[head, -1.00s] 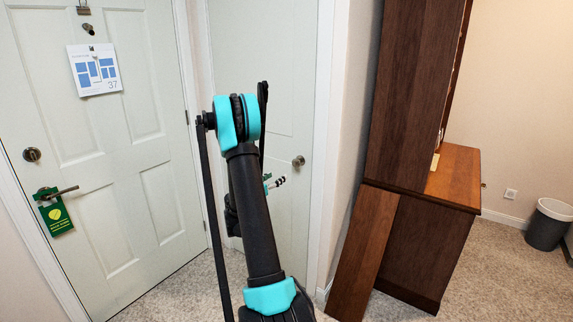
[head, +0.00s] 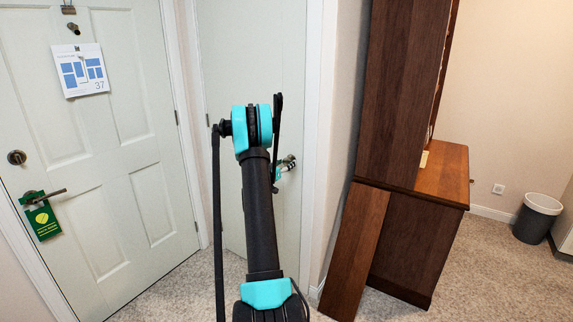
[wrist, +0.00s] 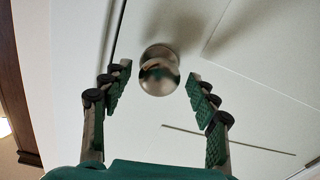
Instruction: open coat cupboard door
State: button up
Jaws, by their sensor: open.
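The coat cupboard door (head: 255,60) is the pale, flat door in the middle of the head view, and it looks shut. Its round metal knob (head: 290,160) is at the door's right side. In the wrist view the knob (wrist: 159,72) sits between and just beyond the fingertips. My gripper (wrist: 160,88) is open, with a green-padded finger on each side of the knob and a gap on both sides. In the head view my gripper (head: 283,170) is at the knob, partly hidden by my arm.
A panelled entrance door (head: 120,130) with a lever handle and a green hanger (head: 42,220) stands on the left. A dark wooden hutch (head: 405,110) with a slanted board (head: 355,250) stands close on the right. A bin (head: 537,218) is farther right. Carpet shows at the front.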

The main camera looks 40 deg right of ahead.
jog(key=shift+w+d, duration=0.25)
jog(key=shift+d, duration=0.3)
grip_shut()
